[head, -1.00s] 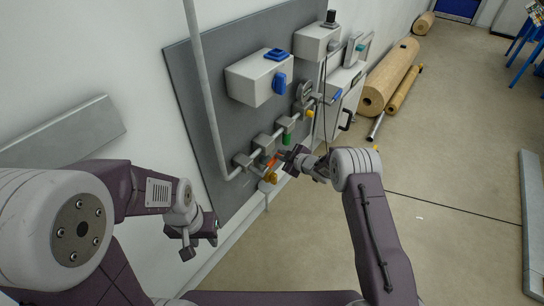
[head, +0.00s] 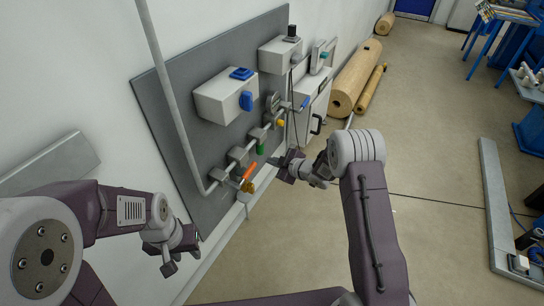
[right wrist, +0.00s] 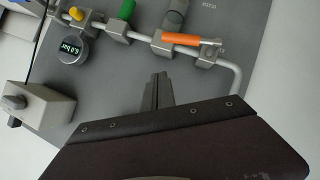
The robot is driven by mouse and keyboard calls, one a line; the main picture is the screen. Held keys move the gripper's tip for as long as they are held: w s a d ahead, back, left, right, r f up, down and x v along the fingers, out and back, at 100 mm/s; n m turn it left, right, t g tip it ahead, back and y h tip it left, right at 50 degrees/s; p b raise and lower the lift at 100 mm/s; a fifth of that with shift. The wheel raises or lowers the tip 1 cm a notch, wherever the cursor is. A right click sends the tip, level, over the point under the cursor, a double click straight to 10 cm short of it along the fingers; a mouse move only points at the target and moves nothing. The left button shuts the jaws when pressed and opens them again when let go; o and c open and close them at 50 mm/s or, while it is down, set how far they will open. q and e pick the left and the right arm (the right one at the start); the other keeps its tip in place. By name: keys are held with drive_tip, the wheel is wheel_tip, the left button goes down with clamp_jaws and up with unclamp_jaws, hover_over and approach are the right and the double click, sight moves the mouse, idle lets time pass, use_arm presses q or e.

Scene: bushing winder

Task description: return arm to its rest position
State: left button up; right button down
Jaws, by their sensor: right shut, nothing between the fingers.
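My right arm reaches forward in the head view. Its gripper (head: 277,163) is shut and empty, held in the air just right of the orange lever (head: 249,172) on the wall panel's pipe, with a gap between them. In the right wrist view the shut fingers (right wrist: 158,92) stand in front of the grey panel, apart from the orange lever (right wrist: 181,39). My left arm is folded at the left of the head view. Its gripper (head: 194,238) hangs close to the wall below the panel, and its finger opening is hard to make out.
The grey panel (head: 185,120) carries a pipe with a green handle (head: 260,149), a yellow knob (head: 281,122), a gauge (right wrist: 71,47) and a box with a blue switch (head: 246,101). Brown rolls (head: 356,78) lie beyond.

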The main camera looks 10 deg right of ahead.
drive_tip(key=shift+a, duration=0.1)
wheel_tip(320, 180, up, 11)
drive_tip(key=w+t, duration=0.1)
drive_tip(key=t, duration=0.1)
drive_tip(key=s+d+r+m+h, duration=0.4)
drive_tip(key=s+r, duration=0.1)
drive_tip(key=r, duration=0.1)
drive_tip(key=s+d+f+m+g+h, duration=0.1)
drive_tip(key=s+d+f+m+g, duration=0.2)
drive_tip(key=s, duration=0.6)
drive_tip(key=s+d+f+m+g+h, duration=0.1)
drive_tip(key=s+f+m+g, duration=0.35)
drive_tip(key=s, duration=0.55)
drive_tip(key=s+d+f+m+g+h, duration=0.1)
drive_tip(key=s+f+m+g, duration=0.3)
drive_tip(key=s, duration=0.5)
wheel_tip(320, 180, up, 17)
drive_tip(key=s+n+p, duration=0.1)
drive_tip(key=p, duration=1.7)
drive_tip(key=shift+s, duration=0.25)
